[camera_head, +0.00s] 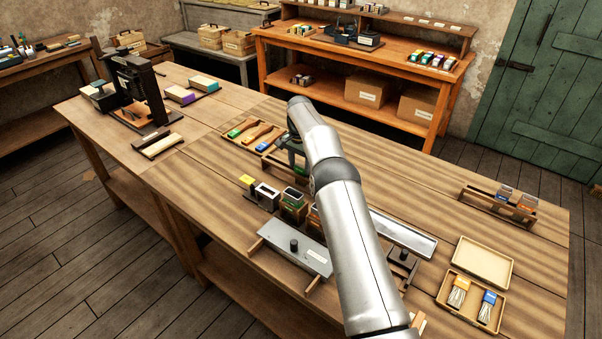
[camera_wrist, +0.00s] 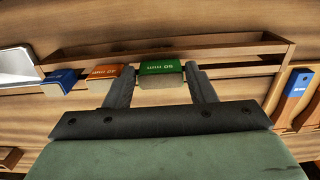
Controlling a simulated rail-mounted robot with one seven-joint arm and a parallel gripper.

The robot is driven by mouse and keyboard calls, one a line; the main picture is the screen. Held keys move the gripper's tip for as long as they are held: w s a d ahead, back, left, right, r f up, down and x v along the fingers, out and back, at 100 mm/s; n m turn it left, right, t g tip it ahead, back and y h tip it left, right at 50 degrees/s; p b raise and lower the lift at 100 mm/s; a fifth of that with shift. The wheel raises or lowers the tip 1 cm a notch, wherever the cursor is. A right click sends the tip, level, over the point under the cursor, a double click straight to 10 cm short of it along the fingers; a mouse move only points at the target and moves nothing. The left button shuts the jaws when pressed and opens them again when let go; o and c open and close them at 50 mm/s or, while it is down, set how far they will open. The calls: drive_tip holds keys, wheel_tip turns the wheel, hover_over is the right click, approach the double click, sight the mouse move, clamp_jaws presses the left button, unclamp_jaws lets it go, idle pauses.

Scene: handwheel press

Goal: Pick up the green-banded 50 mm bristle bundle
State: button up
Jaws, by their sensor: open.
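In the wrist view the green-banded bundle (camera_wrist: 161,67), marked 50 mm, stands in a long wooden rack (camera_wrist: 235,52). My gripper (camera_wrist: 160,76) is open, with one finger on each side of this bundle. Whether either finger touches it I cannot tell. Pale bristles show below the green band. An orange-banded bundle (camera_wrist: 103,72) stands just left of the left finger, and a blue-banded one (camera_wrist: 58,80) stands further left. In the head view my gripper (camera_head: 296,168) is over the rack, and my arm hides most of the bundles.
A tray of coloured-end handles (camera_head: 250,132) lies beside the rack; a blue-ended handle (camera_wrist: 298,85) shows at right in the wrist view. A metal plate (camera_head: 290,248) and an open box (camera_head: 470,300) with two bundles stand nearer the front. A press (camera_head: 135,88) stands far left.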

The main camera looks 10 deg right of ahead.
drive_tip(key=shift+f, duration=0.7)
drive_tip(key=c, duration=0.6)
